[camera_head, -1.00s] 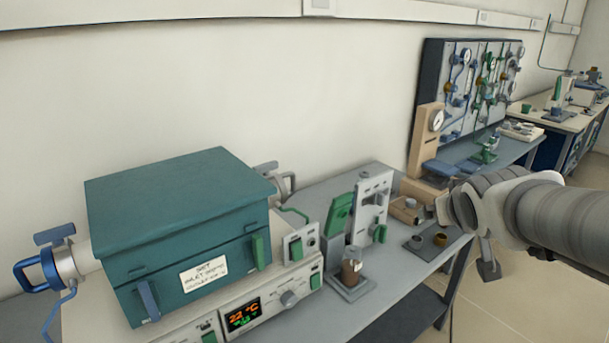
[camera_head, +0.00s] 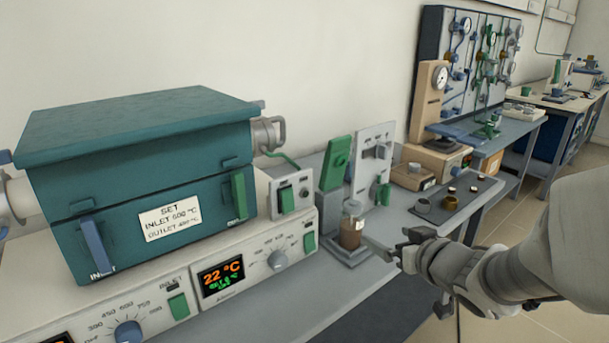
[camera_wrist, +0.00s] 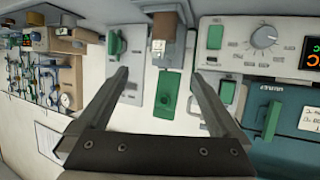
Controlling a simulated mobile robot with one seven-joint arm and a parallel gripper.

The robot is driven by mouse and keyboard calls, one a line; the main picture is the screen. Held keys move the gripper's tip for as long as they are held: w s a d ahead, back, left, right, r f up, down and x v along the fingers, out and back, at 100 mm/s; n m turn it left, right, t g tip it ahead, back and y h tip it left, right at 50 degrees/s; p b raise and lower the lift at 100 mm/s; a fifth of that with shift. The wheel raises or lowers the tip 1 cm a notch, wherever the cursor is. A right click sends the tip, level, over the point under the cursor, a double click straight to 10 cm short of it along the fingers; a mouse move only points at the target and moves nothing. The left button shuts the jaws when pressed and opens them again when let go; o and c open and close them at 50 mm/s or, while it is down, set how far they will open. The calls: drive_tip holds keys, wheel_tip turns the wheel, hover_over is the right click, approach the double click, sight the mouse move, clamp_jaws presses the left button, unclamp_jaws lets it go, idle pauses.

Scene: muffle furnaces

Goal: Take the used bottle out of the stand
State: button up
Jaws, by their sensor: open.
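The used bottle (camera_head: 351,232) is a small brown bottle with a pale grey top. It stands upright in the stand (camera_head: 338,250), which has a grey base plate and a green upper part behind the bottle. My gripper (camera_head: 386,244) is to the right of the bottle, open and empty, apart from it. In the wrist view, which looks turned over, the two fingers (camera_wrist: 160,73) are spread wide.
The teal furnace (camera_head: 135,180) on its white control box stands to the left. A grey panel with a green valve (camera_head: 383,192) is just behind the stand. A dark tray (camera_head: 470,212) with several small cups lies to the right. Bare bench top is in front of the stand.

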sight(352, 219)
drive_tip(key=p+x, duration=0.3)
drive_tip(key=x, duration=0.8)
drive_tip(key=shift+w+a+f, duration=0.1)
drive_tip(key=shift+a+f, duration=0.05)
drive_tip(key=shift+f, duration=0.1)
drive_tip(key=shift+a+b+x, duration=0.15)
drive_tip(key=shift+b+x, duration=0.45)
drive_tip(key=shift+x, duration=0.9)
drive_tip(key=shift+a+b+x, duration=0.15)
drive_tip(key=shift+b+x, duration=0.4)
drive_tip(key=shift+x, duration=0.95)
drive_tip(key=shift+r, duration=0.2)
clamp_jaws()
